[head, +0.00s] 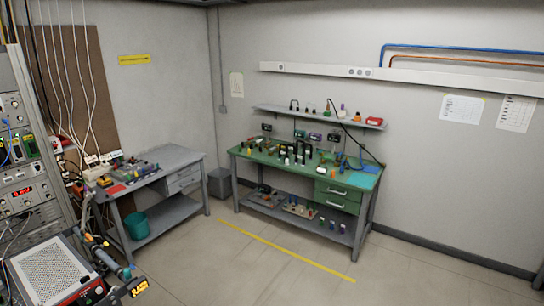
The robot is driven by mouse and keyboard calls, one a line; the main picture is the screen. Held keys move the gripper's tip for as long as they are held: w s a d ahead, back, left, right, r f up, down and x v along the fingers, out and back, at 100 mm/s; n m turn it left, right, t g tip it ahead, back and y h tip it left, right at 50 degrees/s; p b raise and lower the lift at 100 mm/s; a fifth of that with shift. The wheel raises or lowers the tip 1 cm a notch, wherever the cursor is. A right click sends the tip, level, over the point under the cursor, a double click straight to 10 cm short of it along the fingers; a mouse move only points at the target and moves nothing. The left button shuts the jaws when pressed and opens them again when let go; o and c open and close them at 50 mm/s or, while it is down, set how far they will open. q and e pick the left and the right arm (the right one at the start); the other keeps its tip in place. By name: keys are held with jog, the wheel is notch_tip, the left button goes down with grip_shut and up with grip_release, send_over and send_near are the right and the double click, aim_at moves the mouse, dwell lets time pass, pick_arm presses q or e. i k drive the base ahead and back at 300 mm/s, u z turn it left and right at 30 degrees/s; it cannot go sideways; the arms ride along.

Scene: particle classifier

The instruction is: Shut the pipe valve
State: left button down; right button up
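A short pipe-like assembly (100,254) runs slantwise at the lower left, beside a perforated metal instrument box. It has grey, teal and orange parts. It may carry the pipe valve, but the handle is too small to tell, and I cannot tell whether the valve is open or shut. Neither of my grippers shows in the head view.
An instrument rack (28,165) stands at the left edge, with the perforated instrument box (55,270) in front. A grey workbench (180,160) and a cluttered green bench (300,170) stand against the walls. A yellow line (285,250) crosses the floor, which is clear at the centre and right.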

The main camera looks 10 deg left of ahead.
aim_at(87, 236)
jog(key=u, duration=0.6)
jog(key=i, duration=1.45)
jog(key=u, duration=1.3)
jog(key=i, duration=0.75)
jog(key=u, duration=0.45)
